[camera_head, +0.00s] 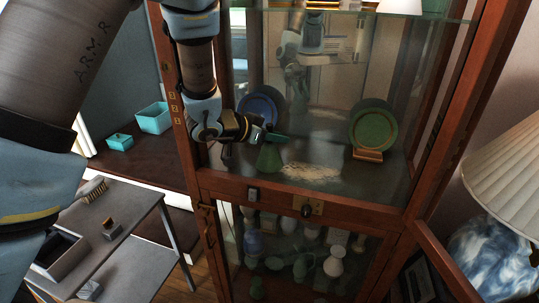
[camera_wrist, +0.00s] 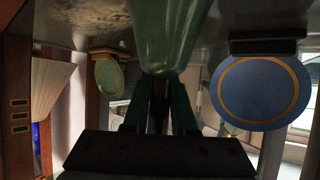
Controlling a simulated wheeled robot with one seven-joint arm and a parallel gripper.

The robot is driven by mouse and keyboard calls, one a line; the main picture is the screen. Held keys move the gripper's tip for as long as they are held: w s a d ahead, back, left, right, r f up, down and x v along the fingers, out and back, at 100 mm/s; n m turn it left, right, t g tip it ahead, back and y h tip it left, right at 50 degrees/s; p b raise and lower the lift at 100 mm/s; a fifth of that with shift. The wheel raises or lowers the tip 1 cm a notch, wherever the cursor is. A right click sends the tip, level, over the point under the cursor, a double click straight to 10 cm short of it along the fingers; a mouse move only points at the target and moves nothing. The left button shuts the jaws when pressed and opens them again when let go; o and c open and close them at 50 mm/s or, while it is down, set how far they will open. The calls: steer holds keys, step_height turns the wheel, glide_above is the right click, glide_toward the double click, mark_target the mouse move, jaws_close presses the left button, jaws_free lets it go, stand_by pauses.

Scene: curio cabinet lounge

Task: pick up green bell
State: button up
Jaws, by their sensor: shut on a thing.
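The green bell (camera_head: 269,160) is upright at the left of the cabinet's upper compartment, just above or on the shelf; I cannot tell whether its base touches. My gripper (camera_head: 273,137) reaches in from the left and is shut on the bell's upper part. In the wrist view, which is upside down, the bell (camera_wrist: 168,35) flares away from the fingertips (camera_wrist: 160,80). Its handle is mostly hidden between the fingers.
A blue plate (camera_head: 262,108) stands close behind the gripper. A green plate (camera_head: 373,128) on a wooden stand is at the right. A pale dusty patch (camera_head: 312,173) marks the shelf (camera_head: 335,190). Wooden cabinet posts (camera_head: 179,110) border the opening. Several vessels fill the lower compartment.

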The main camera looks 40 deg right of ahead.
jaws_close()
step_height(320, 180, up, 10)
steer(key=b, duration=0.1)
steer(key=shift+o, duration=1)
jaws_free()
jaws_close()
steer(key=shift+s, duration=0.1)
stand_by(0.6)
